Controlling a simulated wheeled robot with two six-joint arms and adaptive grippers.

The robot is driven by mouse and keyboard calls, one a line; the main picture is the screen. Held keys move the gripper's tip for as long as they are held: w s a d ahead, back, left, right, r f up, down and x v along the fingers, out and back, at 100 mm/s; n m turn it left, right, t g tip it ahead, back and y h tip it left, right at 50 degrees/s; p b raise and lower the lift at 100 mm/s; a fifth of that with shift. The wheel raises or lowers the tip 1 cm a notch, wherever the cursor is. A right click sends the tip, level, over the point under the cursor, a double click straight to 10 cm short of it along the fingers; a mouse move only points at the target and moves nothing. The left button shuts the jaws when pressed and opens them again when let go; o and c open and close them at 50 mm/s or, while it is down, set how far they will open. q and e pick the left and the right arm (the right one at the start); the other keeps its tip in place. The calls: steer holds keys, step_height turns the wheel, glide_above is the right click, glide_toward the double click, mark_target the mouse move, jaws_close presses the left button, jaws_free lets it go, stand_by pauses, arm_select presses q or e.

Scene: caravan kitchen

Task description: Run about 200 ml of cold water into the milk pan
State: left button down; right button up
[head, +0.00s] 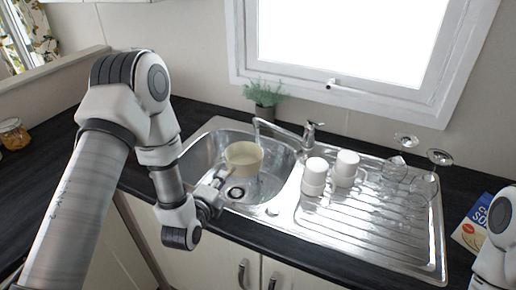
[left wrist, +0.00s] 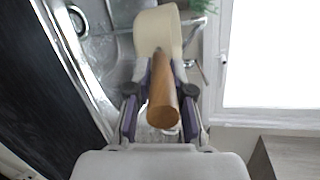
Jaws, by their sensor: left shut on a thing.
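The milk pan (head: 243,160) is cream-coloured and upright in the sink bowl (head: 198,150), under the tap's spout. My left gripper (head: 214,183) reaches in from the front left and is shut on its handle. In the left wrist view, the wooden handle (left wrist: 163,105) lies between the fingers of my left gripper (left wrist: 160,90), with the pan body (left wrist: 158,32) beyond. The tap (head: 309,136) stands behind the sink with its spout pointing left over the pan. I cannot tell whether water is running, and the water level inside the pan is not clear.
White cups (head: 315,172) and upturned wine glasses (head: 392,168) stand on the drainer (head: 365,235), right of the bowl. A potted plant (head: 263,97) is behind the sink. The dark worktop at left is mostly clear.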

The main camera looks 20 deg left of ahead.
mark_target(234, 166)
arm_select(q)
steer(key=x, duration=0.3)
steer(key=r+x, duration=0.1)
steer(key=x, duration=0.5)
steer(key=shift+w+d+r, duration=0.25)
steer(key=shift+w+d, duration=0.15)
steer(key=shift+s, duration=0.15)
stand_by(1.7)
